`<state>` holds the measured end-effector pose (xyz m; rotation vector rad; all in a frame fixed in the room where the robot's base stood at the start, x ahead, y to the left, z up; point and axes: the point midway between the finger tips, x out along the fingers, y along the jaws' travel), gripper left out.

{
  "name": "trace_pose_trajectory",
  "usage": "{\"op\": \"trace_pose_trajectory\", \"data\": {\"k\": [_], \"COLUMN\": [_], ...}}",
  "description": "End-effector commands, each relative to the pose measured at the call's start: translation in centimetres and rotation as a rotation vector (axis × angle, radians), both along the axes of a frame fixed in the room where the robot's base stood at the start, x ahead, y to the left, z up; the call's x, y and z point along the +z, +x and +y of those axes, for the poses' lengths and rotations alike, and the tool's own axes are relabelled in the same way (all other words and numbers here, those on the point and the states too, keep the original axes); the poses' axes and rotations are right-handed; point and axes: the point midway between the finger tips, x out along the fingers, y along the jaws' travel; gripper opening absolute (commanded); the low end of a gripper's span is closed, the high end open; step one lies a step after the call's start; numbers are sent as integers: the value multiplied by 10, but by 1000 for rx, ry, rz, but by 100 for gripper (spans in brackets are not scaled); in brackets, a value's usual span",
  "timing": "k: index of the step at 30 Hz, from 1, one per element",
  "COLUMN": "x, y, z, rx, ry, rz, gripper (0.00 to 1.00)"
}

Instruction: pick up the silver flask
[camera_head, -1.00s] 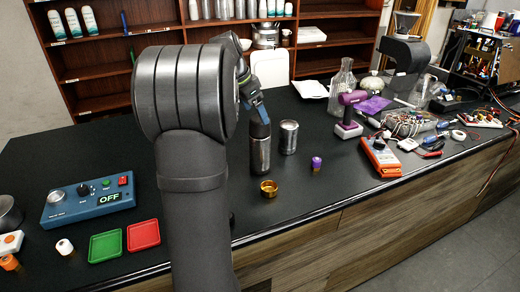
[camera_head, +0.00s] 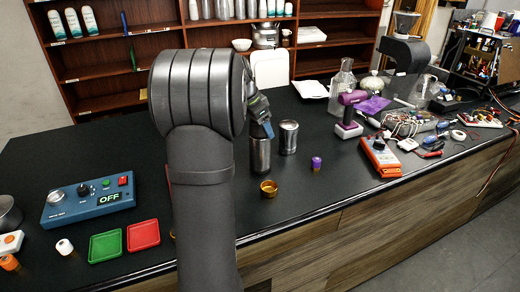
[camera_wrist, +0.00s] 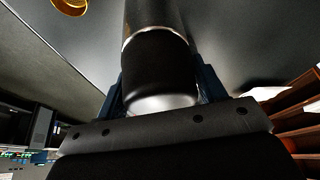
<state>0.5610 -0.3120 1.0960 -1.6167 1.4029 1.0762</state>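The silver flask (camera_head: 260,157) stands upright on the black counter, just right of my arm. My gripper (camera_head: 262,129) is at its top and hides most of the dark cap. In the wrist view the flask's dark upper part (camera_wrist: 158,72) lies between the two blue fingers (camera_wrist: 160,88), with the silver body (camera_wrist: 155,14) beyond it. The fingers flank it closely on both sides. Whether they press on it cannot be told.
A silver can (camera_head: 289,138) stands close to the right of the flask. A gold ring-shaped cup (camera_head: 268,188) and a small purple-topped piece (camera_head: 316,163) are in front. A purple device (camera_head: 349,115) stands further right. The counter's front edge is near.

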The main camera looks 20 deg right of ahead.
Motion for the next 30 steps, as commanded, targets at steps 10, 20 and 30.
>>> {"op": "trace_pose_trajectory", "data": {"k": [10, 20, 30], "x": [1, 7, 35], "y": [0, 1, 1], "z": [0, 0, 0], "rx": [0, 1, 1], "ry": [0, -1, -1], "rz": [-1, -2, -2], "gripper": [12, 12, 12]}}
